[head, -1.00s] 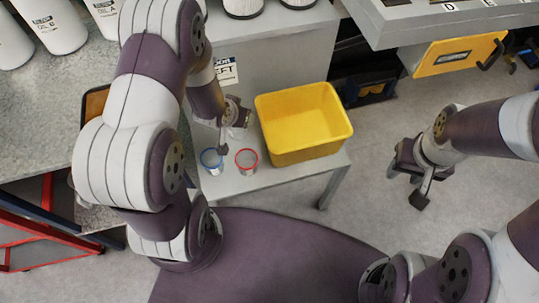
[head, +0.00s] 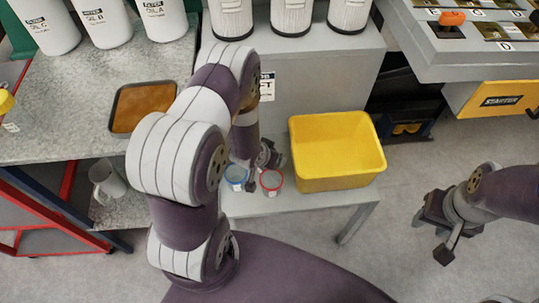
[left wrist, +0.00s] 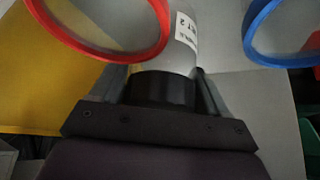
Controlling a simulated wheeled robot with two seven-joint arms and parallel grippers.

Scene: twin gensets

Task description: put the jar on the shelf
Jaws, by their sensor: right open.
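In the left wrist view, a jar (left wrist: 163,92) with a black lid and a pale body stands between the fingers of my left gripper (left wrist: 160,78). Its white label is partly readable. The fingers lie close along both sides of the lid; I cannot tell whether they press on it. In the head view my left gripper (head: 262,172) is low over the grey low shelf (head: 300,204), and the jar is not clearly seen there. A blue-rimmed clear cup (head: 236,178) and a red-rimmed clear cup (head: 271,182) stand beside it. My right gripper (head: 430,238) is open and empty over the floor.
A yellow bin (head: 337,152) stands right of the cups. Several white filter canisters (head: 290,15) stand behind. On the left are a grey bench (head: 60,120), a brown-filled tray (head: 142,106) and a mug (head: 107,180) below. A switch console (head: 470,50) is at the upper right.

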